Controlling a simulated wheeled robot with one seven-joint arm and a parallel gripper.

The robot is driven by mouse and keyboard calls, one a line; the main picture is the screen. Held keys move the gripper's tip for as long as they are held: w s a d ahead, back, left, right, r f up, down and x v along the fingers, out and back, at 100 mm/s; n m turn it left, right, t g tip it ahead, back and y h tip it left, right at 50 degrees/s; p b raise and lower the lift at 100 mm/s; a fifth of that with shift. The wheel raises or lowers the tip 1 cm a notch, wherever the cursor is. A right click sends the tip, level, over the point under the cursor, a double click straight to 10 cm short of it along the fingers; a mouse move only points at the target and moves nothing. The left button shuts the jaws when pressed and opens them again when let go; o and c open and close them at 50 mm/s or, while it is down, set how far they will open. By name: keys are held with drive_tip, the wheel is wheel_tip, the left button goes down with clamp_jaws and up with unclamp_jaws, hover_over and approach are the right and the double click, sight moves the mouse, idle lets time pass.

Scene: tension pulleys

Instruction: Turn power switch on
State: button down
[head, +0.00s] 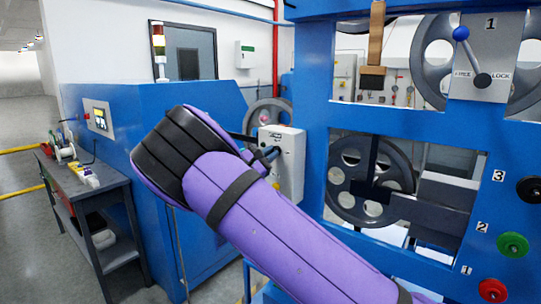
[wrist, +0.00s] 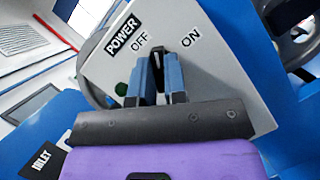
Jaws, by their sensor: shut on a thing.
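The grey power box (wrist: 225,75) fills the middle of the wrist view and carries the labels POWER, OFF and ON. It also shows in the head view (head: 292,175), on the side of the blue machine frame. The black power switch (wrist: 157,64) sits below and between the OFF and ON labels, its tip nearer OFF. My gripper (wrist: 160,70) has its two blue fingers on either side of the switch and is shut on it. In the head view my gripper (head: 264,158) is at the box's left face, and my purple-sleeved arm hides part of it.
A green round part (wrist: 121,89) is on the box left of my fingers. A blue cabinet (head: 110,140) with a small panel stands left of my arm. The machine frame (head: 420,115) with wheels, a lever and coloured knobs stands at right. A grey workbench (head: 85,185) is far left.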

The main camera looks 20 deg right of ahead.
drive_tip(key=m+g, duration=0.1)
drive_tip(key=m, duration=0.3)
drive_tip(key=m+g+y, duration=0.1)
drive_tip(key=m+g, duration=0.1)
drive_tip(key=m, duration=0.2)
drive_tip(key=m+g+y, duration=0.1)
drive_tip(key=m, duration=0.3)
drive_tip(key=shift+d+r, duration=0.1)
drive_tip(key=shift+r, duration=0.1)
drive_tip(key=shift+m, duration=0.4)
drive_tip(key=c, duration=1.3)
unclamp_jaws()
drive_tip(key=shift+o, duration=0.7)
drive_tip(key=shift+w+f, duration=0.1)
drive_tip(key=v, duration=1)
drive_tip(key=shift+a, duration=0.4)
